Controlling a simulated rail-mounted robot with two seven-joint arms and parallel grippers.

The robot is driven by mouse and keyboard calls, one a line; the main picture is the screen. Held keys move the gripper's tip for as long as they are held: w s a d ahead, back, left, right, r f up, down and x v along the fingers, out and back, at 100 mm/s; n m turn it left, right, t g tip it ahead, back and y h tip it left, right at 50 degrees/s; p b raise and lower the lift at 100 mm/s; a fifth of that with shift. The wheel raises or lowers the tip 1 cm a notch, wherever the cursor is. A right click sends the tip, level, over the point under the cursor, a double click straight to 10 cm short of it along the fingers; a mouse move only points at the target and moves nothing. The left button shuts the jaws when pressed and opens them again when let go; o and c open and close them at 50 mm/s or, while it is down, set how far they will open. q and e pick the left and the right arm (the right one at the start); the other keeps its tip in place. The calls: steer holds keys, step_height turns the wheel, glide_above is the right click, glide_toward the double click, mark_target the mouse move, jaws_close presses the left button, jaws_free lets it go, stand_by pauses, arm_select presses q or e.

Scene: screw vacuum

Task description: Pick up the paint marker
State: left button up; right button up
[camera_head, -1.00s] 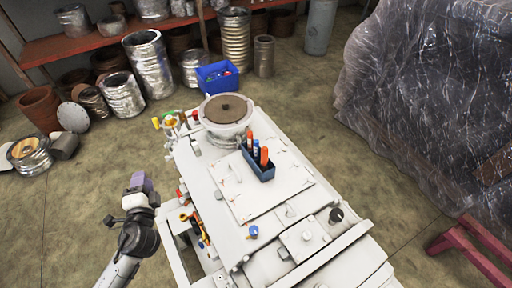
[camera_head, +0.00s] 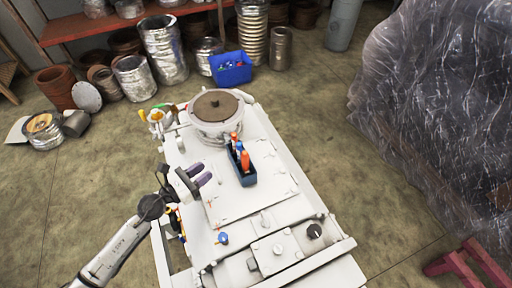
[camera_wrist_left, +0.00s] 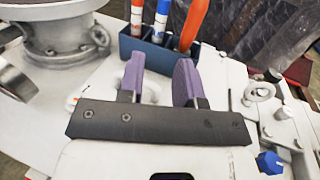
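Several paint markers stand upright in a dark blue holder (camera_head: 243,175) on the white machine top. An orange marker (camera_head: 245,160) is at the near end of the holder; which marker is meant I cannot tell. In the left wrist view an orange marker (camera_wrist_left: 193,22) and a blue-and-white marker (camera_wrist_left: 162,20) rise from the holder (camera_wrist_left: 150,52). My left gripper (camera_head: 200,175) has purple fingers, is open and empty, and is left of the holder, apart from it. In the wrist view its fingers (camera_wrist_left: 160,80) point toward the holder. My right gripper is not in view.
A round flanged port (camera_head: 216,110) stands on the machine behind the holder. A blue knob (camera_head: 223,238) and several bolts are on the near part. A blue bin (camera_head: 231,68) and metal cans are on the floor behind. Plastic-wrapped goods (camera_head: 430,100) stand at right.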

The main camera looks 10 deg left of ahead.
mark_target(239, 149)
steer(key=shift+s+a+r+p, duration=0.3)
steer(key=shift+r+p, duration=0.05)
steer(key=shift+p, duration=0.15)
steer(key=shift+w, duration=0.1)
arm_select(q)
steer(key=shift+b+x, duration=0.3)
steer(key=shift+x, duration=6.8)
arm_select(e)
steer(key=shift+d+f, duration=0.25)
arm_select(q)
steer(key=shift+s+d+f, duration=0.1)
steer(key=shift+d, duration=0.05)
steer(key=shift+c, duration=0.3)
jaws_close()
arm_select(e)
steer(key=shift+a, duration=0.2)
arm_select(q)
step_height(239, 149, up, 10)
steer(key=p, duration=0.6)
steer(key=shift+p, duration=0.35)
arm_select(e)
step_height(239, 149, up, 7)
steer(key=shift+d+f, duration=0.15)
